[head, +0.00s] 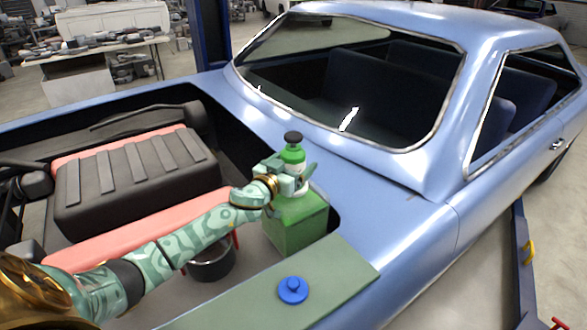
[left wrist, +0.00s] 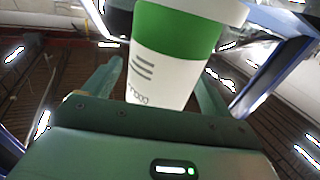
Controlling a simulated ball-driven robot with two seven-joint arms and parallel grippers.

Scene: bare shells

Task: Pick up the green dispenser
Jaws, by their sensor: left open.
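The green dispenser (head: 292,155) has a black top and a pale lower part, and stands upright on a green box in the car's open bay. In the left wrist view the dispenser (left wrist: 172,50) shows a green band above a white label with dark marks. My left gripper (head: 294,182) is at the dispenser's lower part, with its fingers open on either side of it. The fingers (left wrist: 160,95) also show in the left wrist view, with the dispenser between or just beyond them; I cannot tell if they touch it. My right gripper is not in view.
The green box (head: 298,225) stands near the bay's right edge. A blue round knobbed object (head: 292,289) lies on a green panel (head: 335,275) in front. A dark pot (head: 212,264) sits below my left arm. A black ribbed engine cover (head: 135,180) is at left; the blue car body (head: 400,215) is at right.

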